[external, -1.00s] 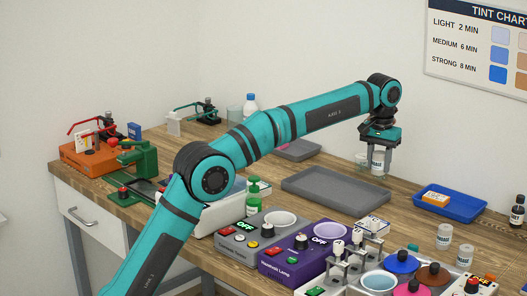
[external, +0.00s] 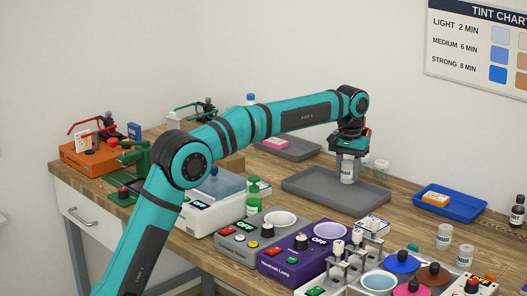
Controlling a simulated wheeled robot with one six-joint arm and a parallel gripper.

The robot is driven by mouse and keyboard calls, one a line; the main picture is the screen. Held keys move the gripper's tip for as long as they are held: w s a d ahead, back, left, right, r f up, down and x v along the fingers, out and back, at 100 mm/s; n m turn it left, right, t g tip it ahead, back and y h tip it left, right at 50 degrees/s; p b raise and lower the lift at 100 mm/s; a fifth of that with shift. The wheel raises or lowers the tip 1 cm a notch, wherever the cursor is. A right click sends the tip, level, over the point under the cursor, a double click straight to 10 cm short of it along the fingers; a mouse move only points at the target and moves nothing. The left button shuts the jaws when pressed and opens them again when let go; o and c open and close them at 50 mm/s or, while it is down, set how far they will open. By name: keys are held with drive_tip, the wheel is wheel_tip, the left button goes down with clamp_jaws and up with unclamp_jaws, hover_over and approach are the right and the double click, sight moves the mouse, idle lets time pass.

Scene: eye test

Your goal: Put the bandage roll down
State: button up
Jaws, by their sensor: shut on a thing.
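My gripper (external: 347,172) points down and is shut on a small white cylinder with a dark-lettered label, which I take to be the bandage roll (external: 347,175). The roll is upright between the two grey fingers, which hide parts of its sides. It shows against the back right part of an otherwise empty grey tray (external: 315,190). I cannot tell whether its bottom touches the tray.
A blue tray (external: 462,207) with an orange box is further right. A purple lamp unit (external: 308,246) and a test-tube rack (external: 345,262) stand in front. Another grey tray (external: 298,152) holds a pink thing behind.

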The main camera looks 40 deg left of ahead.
sight(347, 183)
drive_tip(key=shift+f, duration=2.15)
drive_tip(key=shift+f, duration=0.1)
drive_tip(key=o, duration=1)
wheel_tip(347, 183, up, 12)
drive_tip(key=shift+f, duration=0.1)
drive_tip(key=shift+r, duration=0.2)
